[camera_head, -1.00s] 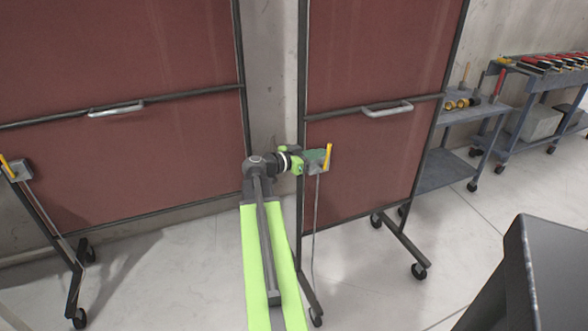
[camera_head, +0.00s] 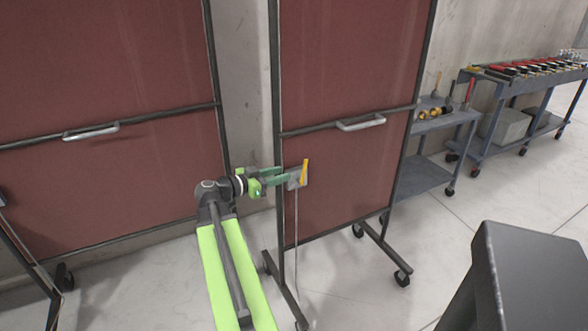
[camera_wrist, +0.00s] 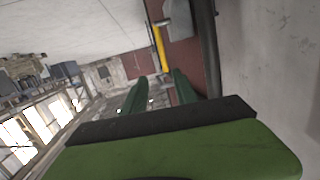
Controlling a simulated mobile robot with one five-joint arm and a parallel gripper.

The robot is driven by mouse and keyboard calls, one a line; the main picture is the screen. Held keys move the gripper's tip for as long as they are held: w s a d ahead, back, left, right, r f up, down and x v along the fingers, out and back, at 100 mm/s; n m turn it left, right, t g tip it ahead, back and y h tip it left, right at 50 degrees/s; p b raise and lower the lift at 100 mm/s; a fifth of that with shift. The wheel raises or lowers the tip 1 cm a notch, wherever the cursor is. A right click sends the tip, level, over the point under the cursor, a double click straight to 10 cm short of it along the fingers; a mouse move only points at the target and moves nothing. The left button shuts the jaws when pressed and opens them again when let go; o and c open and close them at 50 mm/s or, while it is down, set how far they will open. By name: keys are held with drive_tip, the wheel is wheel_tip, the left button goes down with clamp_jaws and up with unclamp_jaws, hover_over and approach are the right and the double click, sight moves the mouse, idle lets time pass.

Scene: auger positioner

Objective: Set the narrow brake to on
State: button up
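The narrow brake is a yellow lever (camera_head: 304,172) on a small grey box (camera_head: 298,183) at the left edge of the narrow red screen (camera_head: 345,70). The lever stands nearly upright in the head view. My gripper (camera_head: 286,175) is just left of the lever, with its green fingertips at the box. In the wrist view my gripper (camera_wrist: 160,77) has its two green fingers apart, with nothing between them. The yellow lever (camera_wrist: 160,47) shows beyond the fingertips, beside the grey box (camera_wrist: 178,18). I cannot tell whether a finger touches the box.
The narrow screen has a metal handle (camera_head: 361,123) and wheeled feet. A wide red screen (camera_head: 110,60) stands to the left. A grey cart (camera_head: 440,122) and a tool table (camera_head: 530,78) stand at the right. A dark block (camera_head: 530,270) is at the lower right. Bare floor lies between.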

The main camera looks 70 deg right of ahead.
drive_tip(key=v, duration=0.7)
drive_tip(key=shift+a+p, duration=0.4)
drive_tip(key=shift+p, duration=0.05)
drive_tip(key=shift+w, duration=0.15)
